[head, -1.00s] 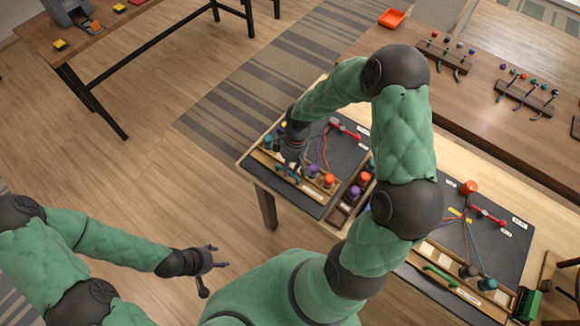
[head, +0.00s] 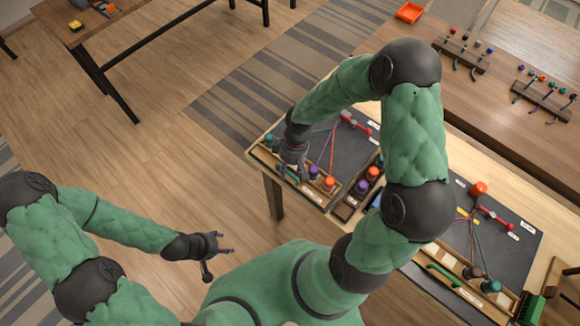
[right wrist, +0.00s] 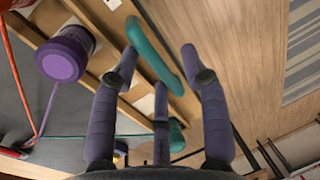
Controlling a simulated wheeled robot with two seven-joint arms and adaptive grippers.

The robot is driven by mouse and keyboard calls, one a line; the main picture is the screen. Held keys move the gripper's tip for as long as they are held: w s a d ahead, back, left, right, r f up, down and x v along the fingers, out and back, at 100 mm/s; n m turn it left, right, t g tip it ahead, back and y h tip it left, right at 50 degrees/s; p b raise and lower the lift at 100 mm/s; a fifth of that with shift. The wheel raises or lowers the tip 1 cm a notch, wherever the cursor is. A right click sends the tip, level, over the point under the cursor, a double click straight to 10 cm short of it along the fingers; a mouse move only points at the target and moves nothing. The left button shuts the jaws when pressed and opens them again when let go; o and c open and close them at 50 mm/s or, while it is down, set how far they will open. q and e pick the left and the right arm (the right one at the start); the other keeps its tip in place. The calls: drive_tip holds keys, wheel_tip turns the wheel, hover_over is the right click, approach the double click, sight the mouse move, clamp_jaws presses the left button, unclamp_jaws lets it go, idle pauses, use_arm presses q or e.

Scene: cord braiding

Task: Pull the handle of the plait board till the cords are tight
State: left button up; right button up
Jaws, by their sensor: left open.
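The plait board (head: 354,152) is a dark panel with a wooden frame on the light table. My right gripper (head: 292,158) is over its near left part. In the right wrist view its purple-grey fingers (right wrist: 160,72) close around the teal handle (right wrist: 152,48), one finger overlapping its lower side. The fingertips' contact is partly hidden. A purple bobbin (right wrist: 65,52) hangs on a cord beside it. In the head view, red and blue cords (head: 331,150) run nearly straight from the bobbins to the board's far side. My left gripper (head: 219,251) is open and empty, away from the table.
A tray (head: 346,210) with orange and purple bobbins lies right of the board. A second board (head: 505,250) with cords and a green handle (head: 444,276) lies further right. A brown table (head: 500,120) with bobbin racks stands behind.

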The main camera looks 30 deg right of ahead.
sight(294, 172)
wheel_tip(294, 172, up, 12)
drive_tip(key=d, duration=0.2)
drive_tip(key=shift+w+f, duration=0.15)
drive_tip(key=shift+w, duration=0.3)
drive_tip(key=shift+d, duration=0.1)
idle(0.5)
